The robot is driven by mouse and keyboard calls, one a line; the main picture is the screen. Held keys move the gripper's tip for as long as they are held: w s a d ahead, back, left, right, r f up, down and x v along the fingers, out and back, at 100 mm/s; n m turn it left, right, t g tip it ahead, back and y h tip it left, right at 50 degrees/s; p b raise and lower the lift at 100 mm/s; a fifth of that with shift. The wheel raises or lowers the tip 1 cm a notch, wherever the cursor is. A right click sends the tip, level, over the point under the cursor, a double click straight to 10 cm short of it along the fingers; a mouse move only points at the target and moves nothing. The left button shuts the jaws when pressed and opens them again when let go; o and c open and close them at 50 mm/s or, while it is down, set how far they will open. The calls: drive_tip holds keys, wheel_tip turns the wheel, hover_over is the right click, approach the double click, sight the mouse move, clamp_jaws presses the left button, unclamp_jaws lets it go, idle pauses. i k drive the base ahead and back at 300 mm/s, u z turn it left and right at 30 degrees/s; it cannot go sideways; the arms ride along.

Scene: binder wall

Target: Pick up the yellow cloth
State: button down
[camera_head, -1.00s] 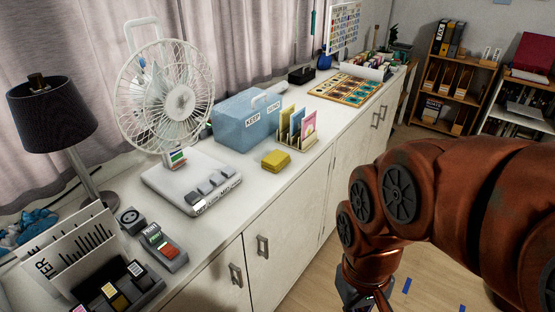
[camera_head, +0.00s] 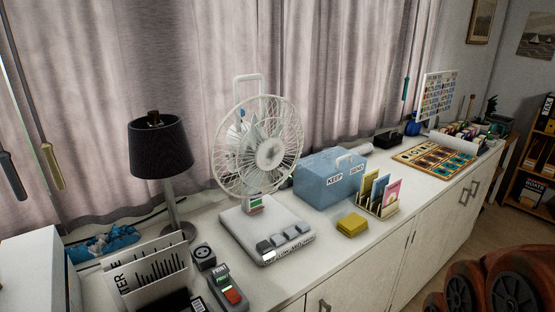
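The yellow cloth (camera_head: 352,224) lies folded in a small flat stack on the white counter (camera_head: 335,262). It is near the counter's front edge, right of the fan base and just left of the card holder. Nothing covers it. My arm shows only as reddish-brown links at the bottom right corner, well right of and nearer than the cloth. My gripper is outside the picture.
The white fan (camera_head: 262,150) stands left of the cloth, with a blue box (camera_head: 330,178) behind it. A card holder (camera_head: 380,196) stands close on its right. A dark lamp (camera_head: 160,148), a letter rack (camera_head: 150,272) and a small device (camera_head: 228,290) are further left.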

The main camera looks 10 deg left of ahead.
sight(350, 225)
drive_tip(key=z, duration=1.1)
drive_tip(key=i, duration=1.35)
drive_tip(key=u, duration=3.15)
